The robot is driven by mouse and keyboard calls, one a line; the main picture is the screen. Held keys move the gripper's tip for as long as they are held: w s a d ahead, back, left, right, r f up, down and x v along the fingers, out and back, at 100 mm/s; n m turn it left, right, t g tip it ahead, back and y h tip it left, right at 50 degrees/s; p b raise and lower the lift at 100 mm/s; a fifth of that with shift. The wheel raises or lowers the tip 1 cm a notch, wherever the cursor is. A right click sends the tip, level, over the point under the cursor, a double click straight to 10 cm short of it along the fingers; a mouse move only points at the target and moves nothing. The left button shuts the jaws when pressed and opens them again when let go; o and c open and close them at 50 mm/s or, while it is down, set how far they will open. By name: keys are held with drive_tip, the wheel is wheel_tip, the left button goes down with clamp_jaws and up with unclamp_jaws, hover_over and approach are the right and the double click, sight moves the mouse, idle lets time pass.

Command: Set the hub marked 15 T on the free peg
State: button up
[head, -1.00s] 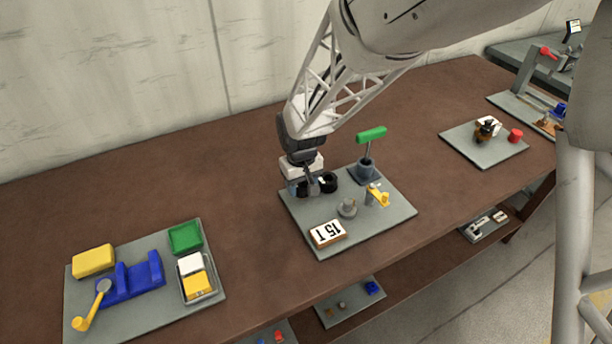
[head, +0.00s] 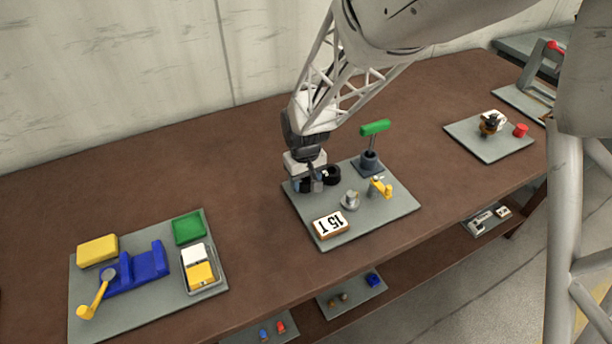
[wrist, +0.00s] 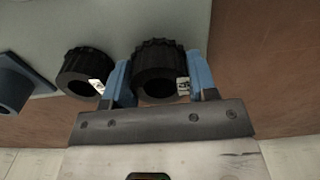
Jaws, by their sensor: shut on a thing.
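My gripper (head: 313,182) is at the back left of the middle grey board (head: 290,200). In the wrist view its blue fingers (wrist: 160,85) are shut on a ribbed black hub (wrist: 158,58) with a bore and a small white label, too small to read surely. A second black hub (wrist: 84,68) with a white label is beside it, apart from the fingers; it also shows in the head view (head: 333,174). A white card (head: 329,224) reading 15 T lies at the board's front left. A grey round base with a short peg (head: 350,200) stands behind the card.
A blue-grey holder (head: 369,163) with a green T-handle (head: 375,127) stands at the board's back right. A yellow-topped fixture (head: 380,188) is right of the peg. Other boards lie left (head: 130,300) and right (head: 490,147), with bare brown table between.

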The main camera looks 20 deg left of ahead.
drive_tip(key=shift+f, duration=0.55)
drive_tip(key=o, duration=1.2)
drive_tip(key=shift+c, duration=0.2)
drive_tip(key=shift+r, duration=3.9)
